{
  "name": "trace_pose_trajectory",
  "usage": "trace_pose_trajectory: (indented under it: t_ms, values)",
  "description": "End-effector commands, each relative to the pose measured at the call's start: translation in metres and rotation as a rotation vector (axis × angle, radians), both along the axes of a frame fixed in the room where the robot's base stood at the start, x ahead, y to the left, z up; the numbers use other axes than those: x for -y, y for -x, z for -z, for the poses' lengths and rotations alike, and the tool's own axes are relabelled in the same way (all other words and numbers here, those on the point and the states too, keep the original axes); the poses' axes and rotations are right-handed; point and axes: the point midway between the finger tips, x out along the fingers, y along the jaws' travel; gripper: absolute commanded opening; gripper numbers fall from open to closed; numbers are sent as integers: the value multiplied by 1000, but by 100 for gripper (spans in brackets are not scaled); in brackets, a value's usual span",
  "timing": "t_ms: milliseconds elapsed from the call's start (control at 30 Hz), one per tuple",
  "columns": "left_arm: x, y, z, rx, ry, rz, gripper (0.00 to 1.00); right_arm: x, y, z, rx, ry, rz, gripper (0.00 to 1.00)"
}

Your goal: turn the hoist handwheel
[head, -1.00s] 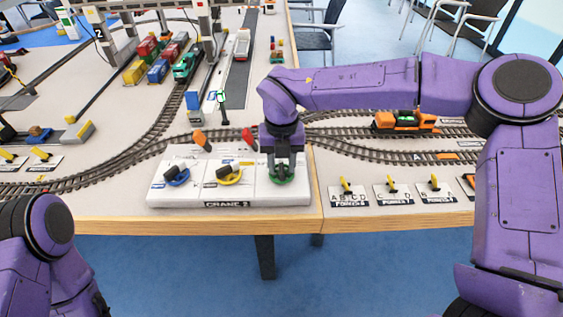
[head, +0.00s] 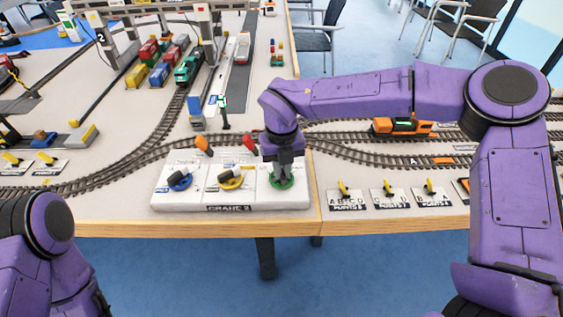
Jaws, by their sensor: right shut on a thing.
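A white panel (head: 233,206) marked CRANE 2 lies at the table's front edge in the head view. It carries a blue handwheel (head: 180,184), a yellow handwheel (head: 230,183) and a green handwheel (head: 281,185), left to right. The blue and yellow ones have dark knobs. The small labels are too blurred to tell which is the hoist one. My right gripper (head: 282,178) points down and is shut on the green handwheel, hiding its middle. My left gripper is out of view; only part of that arm shows at the lower left.
Yellow point levers (head: 388,187) stand to the panel's right. A gantry crane leg (head: 205,40) rises further back.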

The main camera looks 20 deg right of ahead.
Motion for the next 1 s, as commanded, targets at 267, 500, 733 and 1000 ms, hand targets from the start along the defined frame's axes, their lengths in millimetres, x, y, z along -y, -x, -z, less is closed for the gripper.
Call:
trace_pose_trajectory:
  t_ms: [267, 500, 733, 1000]
  values:
    - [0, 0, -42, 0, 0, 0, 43, 1, 0, -7, -3, 0, -245, 0]
    - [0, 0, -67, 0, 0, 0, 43, 1, 0, -6, -1, -1, -442, 0]
    - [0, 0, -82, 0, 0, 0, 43, 2, -1, -4, 0, 0, -579, 0]
    - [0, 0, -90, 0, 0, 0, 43, 2, -1, -2, 1, 0, -661, 0]
